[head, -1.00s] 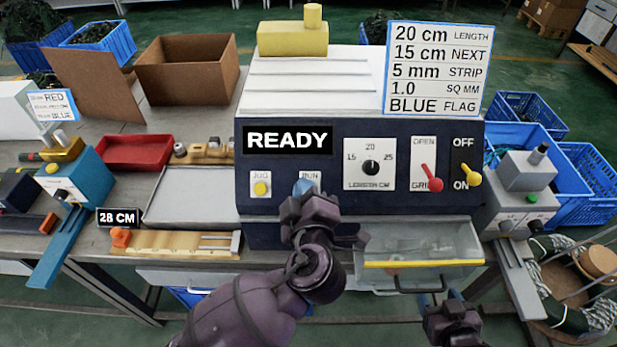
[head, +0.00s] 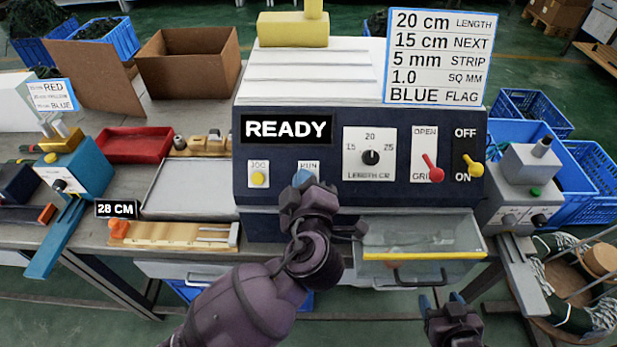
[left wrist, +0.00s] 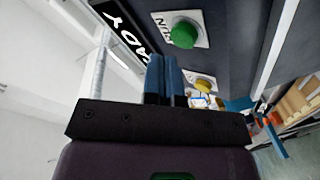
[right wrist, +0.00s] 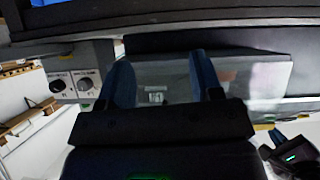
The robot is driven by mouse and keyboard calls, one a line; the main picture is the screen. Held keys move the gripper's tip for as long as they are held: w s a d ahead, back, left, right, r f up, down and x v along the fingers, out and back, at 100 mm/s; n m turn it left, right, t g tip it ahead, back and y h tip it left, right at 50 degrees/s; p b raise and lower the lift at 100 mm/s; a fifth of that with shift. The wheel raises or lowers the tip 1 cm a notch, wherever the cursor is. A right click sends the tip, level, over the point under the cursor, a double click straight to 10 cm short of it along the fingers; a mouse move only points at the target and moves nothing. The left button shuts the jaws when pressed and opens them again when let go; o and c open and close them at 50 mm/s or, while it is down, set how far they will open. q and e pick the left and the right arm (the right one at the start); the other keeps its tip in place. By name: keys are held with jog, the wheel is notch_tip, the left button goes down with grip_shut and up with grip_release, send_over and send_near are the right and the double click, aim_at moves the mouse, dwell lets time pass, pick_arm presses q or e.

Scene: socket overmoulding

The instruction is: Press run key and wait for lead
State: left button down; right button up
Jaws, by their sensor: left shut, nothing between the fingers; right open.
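The dark blue machine (head: 215,180) has a display (head: 286,128) that reads READY. Its green run key (left wrist: 184,35) shows in the left wrist view, under the label RUN; in the head view my left gripper mostly covers it. My left gripper (head: 304,180) is shut and empty, its blue fingertips close in front of the run key. In the left wrist view the fingertips (left wrist: 164,75) are beside the key, and I cannot tell whether they touch it. My right gripper (head: 441,302) is open and empty, low in front of the clear output tray (head: 420,232). No lead shows in the tray.
A yellow jog key (head: 259,179), a length dial (head: 370,158) and two levers sit on the panel. A sign (head: 436,55) stands on top. A wooden gauge (head: 175,235) lies left, a grey press (head: 530,180) stands right.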

jog(key=shift+f, duration=0.1)
jog(key=shift+s+d+f, duration=0.1)
jog(key=shift+s+f, duration=0.3)
jog(key=shift+s, duration=0.2)
jog(key=shift+w+r, duration=0.1)
jog(key=shift+w, duration=0.1)
jog(key=shift+w+r, duration=0.35)
jog(key=shift+w, duration=0.05)
jog(key=shift+f, duration=0.1)
jog(key=shift+s+f+b, duration=0.3)
jog(key=shift+s+f, duration=0.05)
jog(key=shift+f, duration=0.25)
jog(key=shift+s+f+b, duration=0.3)
jog(key=shift+s+f, duration=0.05)
jog(key=shift+f, duration=0.2)
